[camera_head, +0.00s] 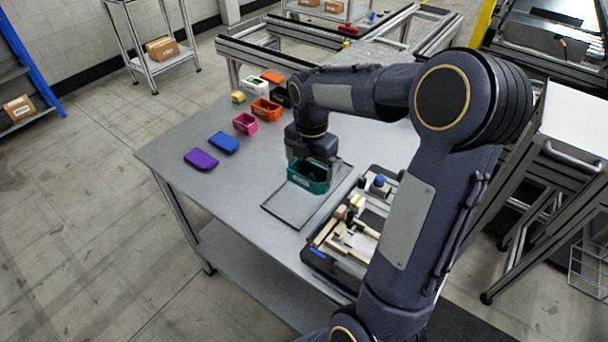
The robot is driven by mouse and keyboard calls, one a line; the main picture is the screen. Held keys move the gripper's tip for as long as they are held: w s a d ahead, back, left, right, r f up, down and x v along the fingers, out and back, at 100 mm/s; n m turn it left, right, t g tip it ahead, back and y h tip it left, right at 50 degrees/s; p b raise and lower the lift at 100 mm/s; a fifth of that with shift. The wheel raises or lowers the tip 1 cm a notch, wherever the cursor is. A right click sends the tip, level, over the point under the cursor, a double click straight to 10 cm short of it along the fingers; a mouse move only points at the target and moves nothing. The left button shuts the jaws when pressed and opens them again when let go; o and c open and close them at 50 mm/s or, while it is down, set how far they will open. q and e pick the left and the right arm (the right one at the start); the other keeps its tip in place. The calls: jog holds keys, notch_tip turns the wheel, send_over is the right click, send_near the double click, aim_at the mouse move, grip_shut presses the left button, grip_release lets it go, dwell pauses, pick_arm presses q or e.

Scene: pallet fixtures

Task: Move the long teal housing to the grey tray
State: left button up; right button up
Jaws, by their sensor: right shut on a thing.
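The long teal housing (306,179) is an open box at the far part of the grey tray (287,209), in the middle of the table. My right gripper (312,166) points down over the housing and is shut on it. The gripper hides part of the housing's far side. I cannot tell whether the housing touches the tray surface or is slightly above it. The near part of the tray is bare. My left gripper is not in view.
Purple (201,159) and blue (224,142) pieces, a pink box (245,124), an orange box (265,109) and several other parts lie along the table's left side. A dark fixture (318,258) with wooden blocks sits right of the tray. The table's front left is clear.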

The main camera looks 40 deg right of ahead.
aim_at(304, 172)
jog(key=w+f, duration=0.3)
jog(key=f, duration=0.1)
jog(key=shift+w+d, duration=0.1)
jog(key=shift+d, duration=0.25)
jog(key=shift+w+f, duration=0.2)
jog(key=shift+f, duration=1.6)
jog(key=shift+f, duration=0.2)
jog(key=o, duration=0.8)
jog(key=shift+c, duration=0.2)
